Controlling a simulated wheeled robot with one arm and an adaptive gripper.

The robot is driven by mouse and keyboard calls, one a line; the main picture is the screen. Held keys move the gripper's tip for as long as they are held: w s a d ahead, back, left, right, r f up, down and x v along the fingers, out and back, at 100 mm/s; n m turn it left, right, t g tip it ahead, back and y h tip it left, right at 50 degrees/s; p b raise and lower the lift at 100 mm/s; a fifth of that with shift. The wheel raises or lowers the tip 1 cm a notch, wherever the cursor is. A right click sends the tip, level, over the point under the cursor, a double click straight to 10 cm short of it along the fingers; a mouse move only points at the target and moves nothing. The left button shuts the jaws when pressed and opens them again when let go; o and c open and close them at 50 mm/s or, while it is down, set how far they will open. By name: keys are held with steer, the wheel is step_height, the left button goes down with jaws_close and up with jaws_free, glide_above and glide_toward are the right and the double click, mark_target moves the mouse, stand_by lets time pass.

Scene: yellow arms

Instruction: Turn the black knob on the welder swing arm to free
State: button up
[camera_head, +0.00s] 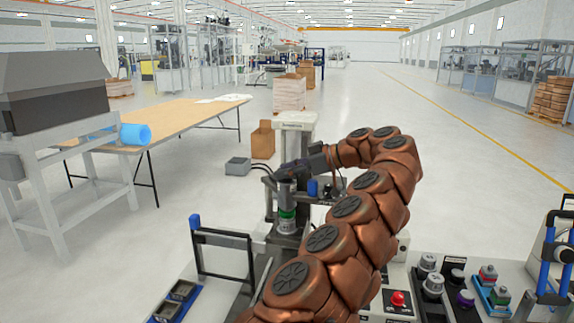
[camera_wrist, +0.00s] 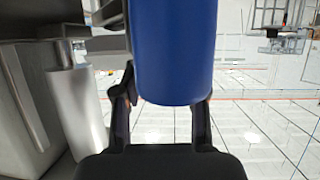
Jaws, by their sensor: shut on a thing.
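My gripper (camera_head: 283,173) reaches in from the right over the fixture at the center of the head view. In the wrist view its two dark fingers (camera_wrist: 162,108) stand on either side of an upright blue cylinder (camera_wrist: 174,48), and the gripper is shut on it. A blue cylindrical piece (camera_head: 313,187) also shows just below my wrist in the head view. The welder swing arm (camera_head: 288,213) seems to be the dark and grey post with a green band under my gripper. I cannot make out the black knob; my arm and gripper hide part of the fixture.
A blue-handled frame (camera_head: 553,258) stands at the right. A wooden table (camera_head: 185,118) and cardboard box (camera_head: 263,140) are behind. The right floor is clear.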

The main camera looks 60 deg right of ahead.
steer(key=shift+r+n+y+p, duration=0.1)
steer(key=shift+n+y+p, duration=0.4)
steer(key=shift+p, duration=0.5)
steer(key=o, duration=1.2)
steer(key=shift+c, duration=0.2)
steer(key=shift+s, duration=0.1)
steer(key=shift+v, duration=3.25)
steer(key=shift+s+d+r, duration=0.1)
steer(key=shift+s+d, duration=0.1)
steer(key=shift+s, duration=0.05)
steer(key=shift+r, duration=0.1)
